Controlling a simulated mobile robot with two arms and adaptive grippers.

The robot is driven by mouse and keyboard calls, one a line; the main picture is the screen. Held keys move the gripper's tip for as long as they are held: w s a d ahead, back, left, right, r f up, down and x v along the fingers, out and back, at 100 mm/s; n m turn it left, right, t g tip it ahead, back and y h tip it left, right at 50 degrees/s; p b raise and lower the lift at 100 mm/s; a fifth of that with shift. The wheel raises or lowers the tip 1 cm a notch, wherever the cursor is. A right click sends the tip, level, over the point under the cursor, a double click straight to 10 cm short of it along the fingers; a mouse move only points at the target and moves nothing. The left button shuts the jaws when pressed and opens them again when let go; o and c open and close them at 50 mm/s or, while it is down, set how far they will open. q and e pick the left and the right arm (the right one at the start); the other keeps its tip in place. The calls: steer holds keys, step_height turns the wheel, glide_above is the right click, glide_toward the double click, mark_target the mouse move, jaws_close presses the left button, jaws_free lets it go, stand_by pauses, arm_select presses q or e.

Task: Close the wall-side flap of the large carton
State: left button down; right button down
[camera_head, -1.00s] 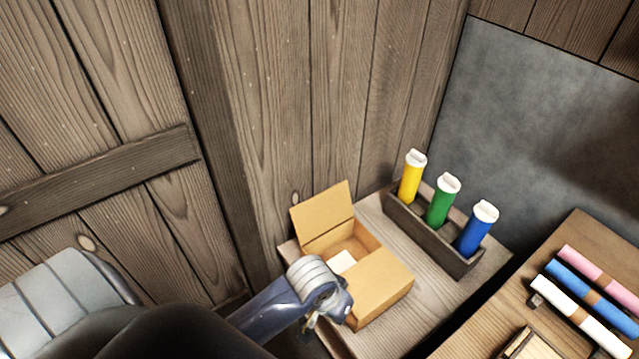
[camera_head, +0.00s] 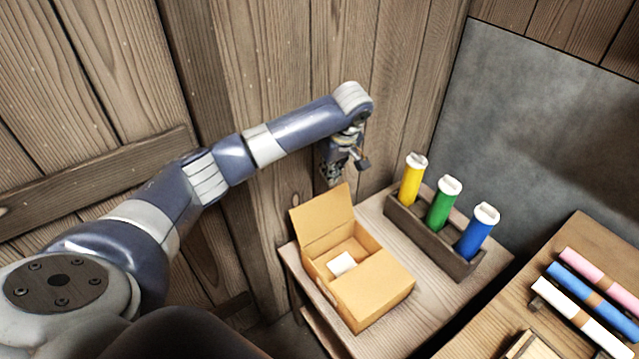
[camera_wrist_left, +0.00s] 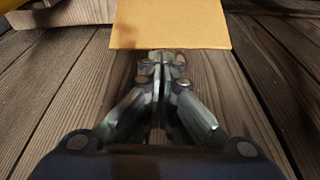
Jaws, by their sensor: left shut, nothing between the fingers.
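The large carton (camera_head: 372,292) stands on a small wooden table, with a white item (camera_head: 341,264) inside. Its wall-side flap (camera_head: 322,216) stands up, leaning back towards the plank wall; the flap also shows in the left wrist view (camera_wrist_left: 170,24). The flap on the near right side lies flat over part of the opening. My left gripper (camera_head: 333,176) is above and behind the raised flap, close to the wall. In the left wrist view its fingers (camera_wrist_left: 162,58) are together and empty, with the tips at the flap's edge; I cannot tell if they touch. My right gripper is not in view.
A dark wooden rack (camera_head: 430,234) with yellow, green and blue white-capped tubes stands right of the carton on the same table (camera_head: 385,222). Another table (camera_head: 580,240) at right holds pink, blue and white rolls. The plank wall is close behind the gripper.

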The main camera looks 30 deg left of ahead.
arm_select(q)
steer(key=w+a+f+n, duration=0.1)
steer(key=a+f, duration=0.3)
steer(key=f, duration=0.4)
steer(key=shift+w+p, duration=0.35)
steer(key=shift+p, duration=0.05)
